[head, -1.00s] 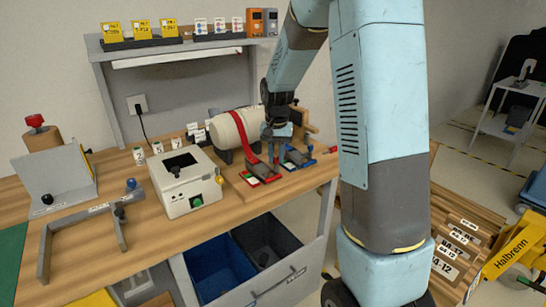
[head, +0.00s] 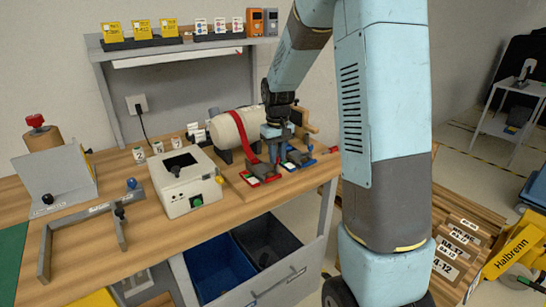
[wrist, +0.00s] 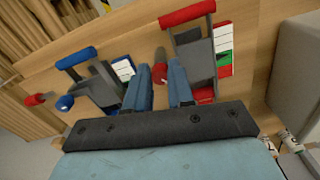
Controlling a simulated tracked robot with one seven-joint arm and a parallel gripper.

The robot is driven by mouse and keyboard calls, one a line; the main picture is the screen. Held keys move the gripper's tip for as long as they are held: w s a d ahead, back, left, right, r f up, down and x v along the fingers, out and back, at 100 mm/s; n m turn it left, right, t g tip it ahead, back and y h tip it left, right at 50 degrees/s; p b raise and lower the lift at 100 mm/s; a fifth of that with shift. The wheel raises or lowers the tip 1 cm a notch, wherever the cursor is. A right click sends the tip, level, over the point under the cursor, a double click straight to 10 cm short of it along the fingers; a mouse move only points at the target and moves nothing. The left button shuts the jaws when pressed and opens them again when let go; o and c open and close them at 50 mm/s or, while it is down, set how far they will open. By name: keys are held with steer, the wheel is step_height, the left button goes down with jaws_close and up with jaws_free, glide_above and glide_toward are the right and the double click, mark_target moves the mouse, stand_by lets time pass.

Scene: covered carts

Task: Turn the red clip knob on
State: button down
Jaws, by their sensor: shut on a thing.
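The red clip (head: 262,172) sits on a wooden board on the bench, with a red-handled lever, grey body and a white, green and red label beside it in the wrist view (wrist: 195,50). Its small red knob (wrist: 160,74) shows between the fingertips of my gripper (wrist: 162,80). My gripper is shut on this knob, with the fingers hiding part of it. In the head view, my gripper (head: 276,147) points down between the red clip and the blue clip (head: 298,157). The red knob is too small to make out there.
A cream cylinder (head: 228,128) with a red strap lies behind. A white box (head: 186,184) stands to the left. Blue and dark bins (head: 215,283) are below.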

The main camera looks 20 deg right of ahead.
steer(key=n, duration=0.6)
steer(key=shift+w+a+r, duration=0.1)
steer(key=shift+w, duration=0.1)
steer(key=shift+a+n, duration=0.1)
steer(key=shift+n, duration=1.4)
steer(key=shift+s+a+n, duration=0.1)
steer(key=shift+s+n, duration=0.05)
steer(key=shift+n, duration=0.15)
steer(key=c, duration=1.3)
jaws_free()
steer(key=o, duration=0.3)
steer(key=shift+d, duration=0.2)
